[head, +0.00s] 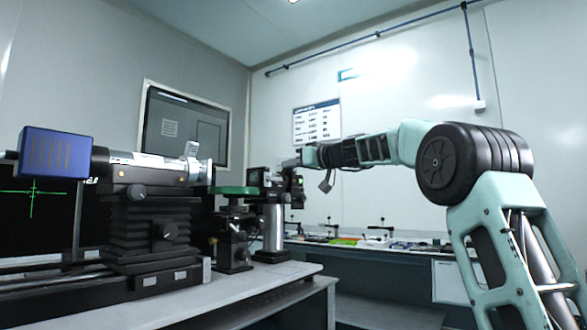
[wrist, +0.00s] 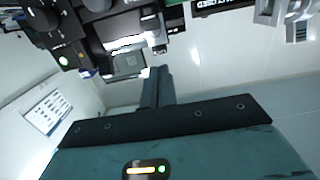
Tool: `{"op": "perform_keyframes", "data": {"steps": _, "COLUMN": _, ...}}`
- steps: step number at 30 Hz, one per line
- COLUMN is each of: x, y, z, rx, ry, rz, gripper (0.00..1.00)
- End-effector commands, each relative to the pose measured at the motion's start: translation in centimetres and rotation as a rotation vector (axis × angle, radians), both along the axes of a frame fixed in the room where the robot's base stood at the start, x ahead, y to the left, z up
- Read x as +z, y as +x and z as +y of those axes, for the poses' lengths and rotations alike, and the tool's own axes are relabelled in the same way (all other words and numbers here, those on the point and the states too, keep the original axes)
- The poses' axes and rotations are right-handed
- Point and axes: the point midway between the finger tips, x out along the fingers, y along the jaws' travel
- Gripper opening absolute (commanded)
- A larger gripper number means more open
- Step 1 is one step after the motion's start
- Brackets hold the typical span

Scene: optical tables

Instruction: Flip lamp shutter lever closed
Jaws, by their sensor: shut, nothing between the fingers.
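The lamp assembly has a blue box (head: 54,153), a black and silver barrel (head: 150,168) and a silver ring end. A small pale upright tab, which looks like the shutter lever (head: 191,150), stands up from the barrel near that end. In the wrist view, a silver part with a tab (wrist: 297,32), likely the same lever, shows at the top right corner. My gripper (head: 290,163) is to the right of the lever, apart from it, beyond the small optics. In the wrist view my gripper's dark fingers (wrist: 158,85) are together and empty.
Black devices (wrist: 110,30) fill the top left of the wrist view. A bench (head: 385,243) with small items stands behind.

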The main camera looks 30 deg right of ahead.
Motion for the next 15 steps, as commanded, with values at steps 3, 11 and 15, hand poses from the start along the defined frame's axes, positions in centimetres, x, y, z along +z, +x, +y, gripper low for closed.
{"op": "perform_keyframes", "data": {"steps": 3, "x": 0.4, "y": -1.0, "z": 0.1, "rx": -0.002, "ry": 0.0, "rz": 0.0, "gripper": 0.0}}
{"op": "perform_keyframes", "data": {"steps": 11, "x": -1.0, "y": -5.4, "z": -1.5, "rx": -0.003, "ry": 0.0, "rz": 0.0, "gripper": 0.0}}
{"op": "perform_keyframes", "data": {"steps": 15, "x": -1.5, "y": -7.4, "z": -2.2, "rx": -0.001, "ry": 0.0, "rz": 0.0, "gripper": 0.0}}
